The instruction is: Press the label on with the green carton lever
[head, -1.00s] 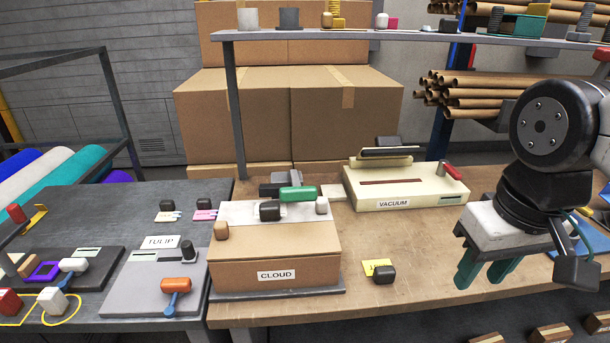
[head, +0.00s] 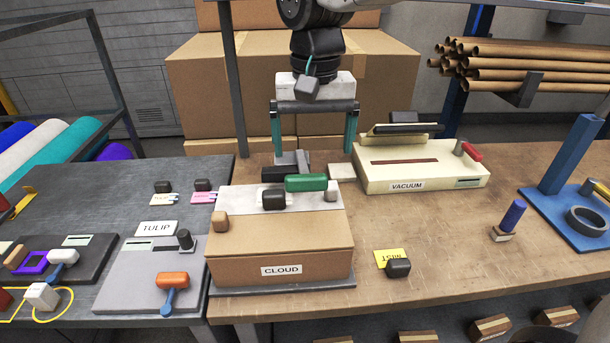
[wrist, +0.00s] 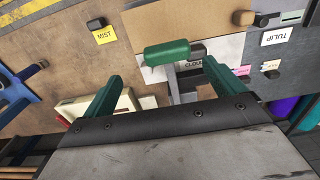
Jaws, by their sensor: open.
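The green carton lever's handle (head: 306,183) lies level above the back of the carton (head: 280,250) labelled CLOUD, next to a grey and dark mount. The wrist view shows the green handle (wrist: 166,55) just beyond my fingers. My gripper (head: 313,152) is open and empty, pointing down above and behind the handle, its two green fingers spread wide. In the wrist view the fingers of my gripper (wrist: 158,78) sit apart, with nothing between them. A pale sheet (head: 240,199) covers the back of the carton top.
A cream VACUUM machine (head: 400,178) with a red-tipped lever stands right of my gripper. A yellow MIST card (head: 388,256) with a black block lies at the front. A TULIP station (head: 140,285) stands left.

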